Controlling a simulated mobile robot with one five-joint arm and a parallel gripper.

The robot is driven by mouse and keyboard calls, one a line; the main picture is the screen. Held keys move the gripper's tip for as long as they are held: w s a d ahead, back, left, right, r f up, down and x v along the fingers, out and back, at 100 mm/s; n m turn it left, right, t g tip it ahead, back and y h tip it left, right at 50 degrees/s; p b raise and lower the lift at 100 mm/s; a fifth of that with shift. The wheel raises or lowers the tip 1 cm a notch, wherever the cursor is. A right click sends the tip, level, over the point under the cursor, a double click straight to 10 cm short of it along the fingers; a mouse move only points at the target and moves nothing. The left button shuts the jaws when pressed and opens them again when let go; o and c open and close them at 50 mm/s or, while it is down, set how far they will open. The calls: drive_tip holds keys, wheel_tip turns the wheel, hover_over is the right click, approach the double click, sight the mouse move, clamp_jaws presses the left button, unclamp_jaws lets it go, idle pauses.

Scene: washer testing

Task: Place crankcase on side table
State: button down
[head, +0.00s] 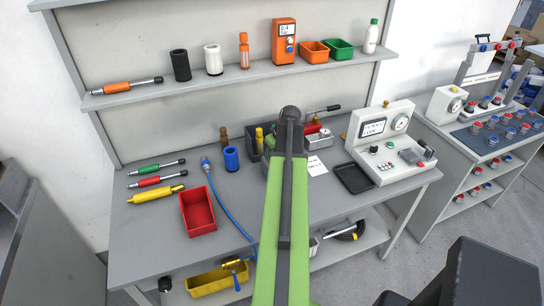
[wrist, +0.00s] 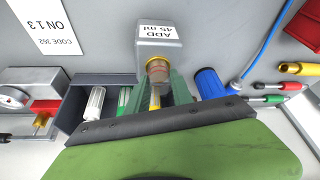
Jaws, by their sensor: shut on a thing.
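A grey block with a white "ADD 45 ml" label, which looks like the crankcase (wrist: 178,48), shows at the top middle of the wrist view. A clear amber neck with a reddish ring rises from it. My gripper (wrist: 160,98) is around that neck end, with green parts on both sides, and appears shut on it. Below it, my green arm body and its dark edge cover the wrist view. In the head view my arm hides the gripper. A grey edge (head: 272,168) beside the arm may be the crankcase. I cannot tell whether it touches the bench.
The workbench (head: 150,225) carries a red bin (head: 198,211), blue cylinder (head: 231,159), blue hose, several tools, a black tray (head: 353,177) and a gauge tester (head: 385,140). A second table (head: 445,128) with several knobs stands at right. A shelf (head: 220,78) spans the back.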

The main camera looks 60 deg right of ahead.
drive_tip(key=shift+f, duration=0.1)
drive_tip(key=c, duration=1.1)
unclamp_jaws()
drive_tip(key=p+v, duration=1.1)
drive_tip(key=v, duration=0.1)
drive_tip(key=shift+a, duration=0.1)
